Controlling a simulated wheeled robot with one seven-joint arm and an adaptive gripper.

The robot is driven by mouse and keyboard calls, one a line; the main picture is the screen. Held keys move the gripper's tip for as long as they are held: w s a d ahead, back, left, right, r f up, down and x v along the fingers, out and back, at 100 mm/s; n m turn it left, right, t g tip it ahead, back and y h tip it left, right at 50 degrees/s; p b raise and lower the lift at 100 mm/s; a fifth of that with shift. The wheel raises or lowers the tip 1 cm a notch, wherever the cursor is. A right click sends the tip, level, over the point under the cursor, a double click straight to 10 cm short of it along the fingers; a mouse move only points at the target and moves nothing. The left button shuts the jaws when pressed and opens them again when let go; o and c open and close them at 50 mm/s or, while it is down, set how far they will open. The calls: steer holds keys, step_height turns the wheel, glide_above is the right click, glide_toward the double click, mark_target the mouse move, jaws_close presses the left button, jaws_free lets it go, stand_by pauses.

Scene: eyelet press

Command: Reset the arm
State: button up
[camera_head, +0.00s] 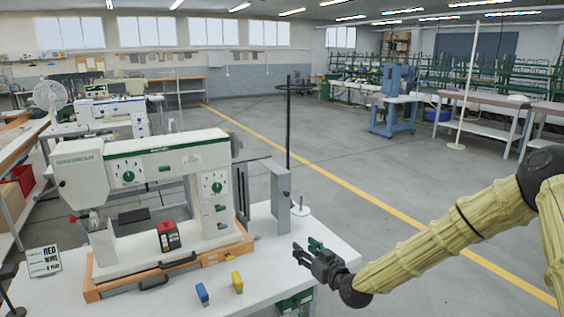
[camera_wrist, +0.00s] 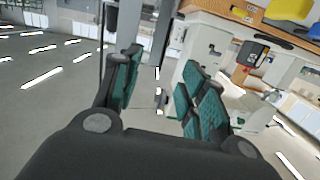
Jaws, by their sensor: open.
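My gripper (camera_head: 308,252) is at the end of my yellow-sleeved arm, which reaches in from the right in the head view. It is over the right front edge of the white table (camera_head: 262,268), to the right of the white machine. In the wrist view my gripper (camera_wrist: 158,90) shows two teal-padded fingers spread apart with nothing between them. The wrist view is turned on its side or upside down, with the table and machine at the upper right.
The white machine (camera_head: 150,160) fills the left of the table on an orange base. A blue block (camera_head: 202,294) and a yellow block (camera_head: 237,282) stand in front. A red-and-black box (camera_head: 168,236) sits at the machine. A grey upright (camera_head: 280,198) stands behind my gripper. Open floor lies right.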

steer(key=s+d+f+m+g+h, duration=0.25)
steer(key=s+f+g, duration=0.55)
steer(key=s+f, duration=1.85)
steer(key=s+d+f+m+g+h, duration=0.1)
steer(key=s+d, duration=0.3)
steer(key=s, duration=0.5)
steer(key=s+d+f+m+g+h, duration=0.1)
steer(key=s+d+f+g+h, duration=0.2)
steer(key=s, duration=0.7)
steer(key=s+d+f+m+g+h, duration=0.1)
steer(key=s+d+f+g+h, duration=0.1)
steer(key=s+d, duration=0.3)
steer(key=s, duration=0.4)
steer(key=shift+s+d+f+g, duration=0.15)
steer(key=shift+s+d+g, duration=0.15)
steer(key=shift+s+d, duration=0.1)
